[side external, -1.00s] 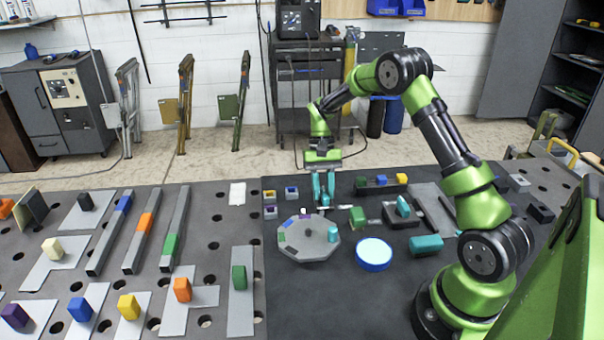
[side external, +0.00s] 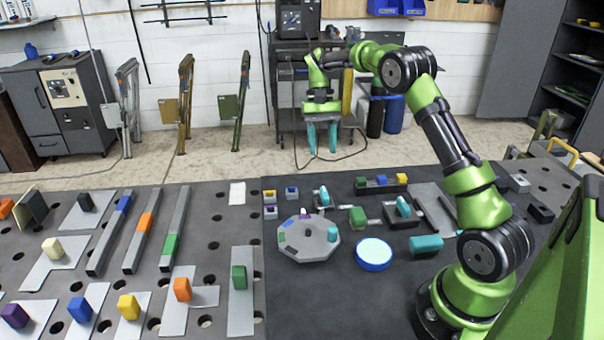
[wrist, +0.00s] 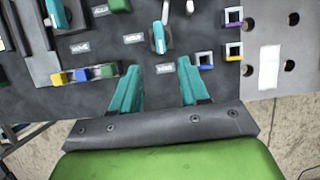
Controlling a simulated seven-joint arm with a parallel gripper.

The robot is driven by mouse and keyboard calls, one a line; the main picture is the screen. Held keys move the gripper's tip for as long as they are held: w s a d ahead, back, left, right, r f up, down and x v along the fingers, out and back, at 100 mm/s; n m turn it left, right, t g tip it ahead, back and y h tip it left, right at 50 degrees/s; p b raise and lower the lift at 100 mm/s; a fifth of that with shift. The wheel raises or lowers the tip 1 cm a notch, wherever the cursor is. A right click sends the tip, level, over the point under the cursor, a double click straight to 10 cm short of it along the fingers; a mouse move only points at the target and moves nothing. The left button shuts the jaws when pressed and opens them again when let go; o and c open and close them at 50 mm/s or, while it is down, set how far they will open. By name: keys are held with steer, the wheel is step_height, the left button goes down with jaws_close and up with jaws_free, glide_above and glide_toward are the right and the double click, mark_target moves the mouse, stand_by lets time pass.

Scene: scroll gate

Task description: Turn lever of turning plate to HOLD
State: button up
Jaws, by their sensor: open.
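The turning plate (side external: 306,250) is a grey octagonal disc with coloured patches and small pegs on top. Behind it stands a teal lever (side external: 324,197) on a small dark base; the lever also shows in the wrist view (wrist: 158,38), roughly upright in that picture. Small labels lie beside and below it there, too blurred to read surely. A second teal lever (side external: 403,206) stands farther right. My gripper (side external: 322,154) is open and empty, raised above and behind the first lever, not touching it. Its teal fingers also show in the wrist view (wrist: 158,70).
A green block (side external: 357,217) sits between the two levers. A rack of coloured blocks (side external: 381,182) is behind. Small square sockets (side external: 270,204) stand left of the lever.

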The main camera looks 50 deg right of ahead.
steer(key=shift+v, duration=2.3)
steer(key=s+a+r+n+t, duration=0.2)
steer(key=s+a+t, duration=0.3)
steer(key=s+a, duration=0.5)
steer(key=s+a+r+n+t+h, duration=0.1)
steer(key=s+a+r+t, duration=0.3)
steer(key=s+a, duration=0.7)
steer(key=shift+s+a+r+n+t, duration=0.2)
steer(key=shift+s+a+n+t, duration=0.15)
steer(key=shift+n+t, duration=0.45)
